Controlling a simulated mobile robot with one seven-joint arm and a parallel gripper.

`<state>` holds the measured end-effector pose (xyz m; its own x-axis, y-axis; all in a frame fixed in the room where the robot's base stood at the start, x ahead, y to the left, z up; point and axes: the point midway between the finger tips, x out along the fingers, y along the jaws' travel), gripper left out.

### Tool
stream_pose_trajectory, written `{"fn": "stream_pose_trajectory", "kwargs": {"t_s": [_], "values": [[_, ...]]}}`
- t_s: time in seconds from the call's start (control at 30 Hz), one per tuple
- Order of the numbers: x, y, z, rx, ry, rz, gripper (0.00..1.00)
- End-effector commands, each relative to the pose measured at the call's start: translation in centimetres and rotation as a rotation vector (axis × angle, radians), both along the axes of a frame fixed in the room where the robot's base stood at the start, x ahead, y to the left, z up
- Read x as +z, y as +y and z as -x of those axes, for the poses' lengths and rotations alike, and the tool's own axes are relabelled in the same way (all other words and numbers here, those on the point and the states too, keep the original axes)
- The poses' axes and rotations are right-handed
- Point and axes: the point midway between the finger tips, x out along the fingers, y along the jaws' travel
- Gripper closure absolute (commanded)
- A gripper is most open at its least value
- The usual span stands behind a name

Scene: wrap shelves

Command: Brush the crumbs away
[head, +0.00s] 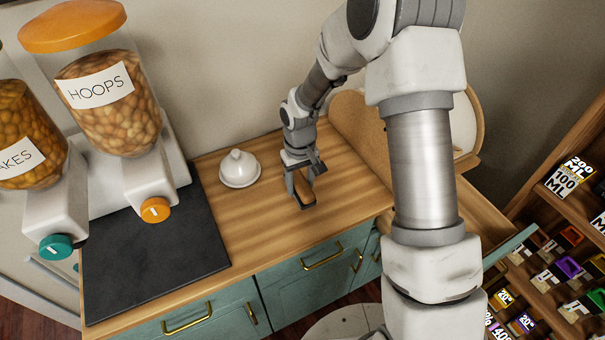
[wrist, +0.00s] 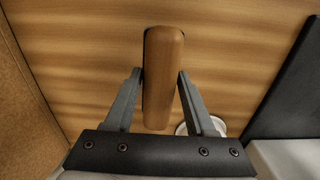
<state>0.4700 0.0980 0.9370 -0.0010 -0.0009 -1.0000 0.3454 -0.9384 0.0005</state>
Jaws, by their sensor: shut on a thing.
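My gripper (head: 302,192) is low over the wooden counter (head: 275,218), right of the white lidded dish. It is shut on a wooden-backed brush (wrist: 162,85), which stands out between the two fingers in the wrist view. Dark edges show along the brush's sides; its bristles are hidden underneath. In the head view the brush (head: 304,188) is small and partly covered by the fingers. I cannot tell whether it touches the counter. I can make out no crumbs in either view.
A white lidded dish (head: 239,170) stands near the wall. A dark slab (head: 150,262) lies at the left, below two cereal dispensers (head: 110,95). A brown board (head: 362,130) stands at the counter's right end. Shelves with labelled goods (head: 560,260) are at far right.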

Motion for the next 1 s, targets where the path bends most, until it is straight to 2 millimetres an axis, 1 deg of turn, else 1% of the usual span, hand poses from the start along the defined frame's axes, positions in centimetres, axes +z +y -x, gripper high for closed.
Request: {"fn": "stream_pose_trajectory", "kwargs": {"t_s": [0.03,0.33,0.43,0.93,1.0], "values": [[0.8,0.0,-0.1,0.0,-0.002,-0.001,0.97],[3.2,0.2,-0.2,-0.001,-0.001,0.0,0.97],[3.5,0.2,-0.2,-0.001,-0.001,0.0,0.97],[3.5,0.2,-0.2,-0.002,-0.001,0.0,0.97],[3.6,-0.3,-0.2,-0.016,-0.001,0.001,0.97]]}}
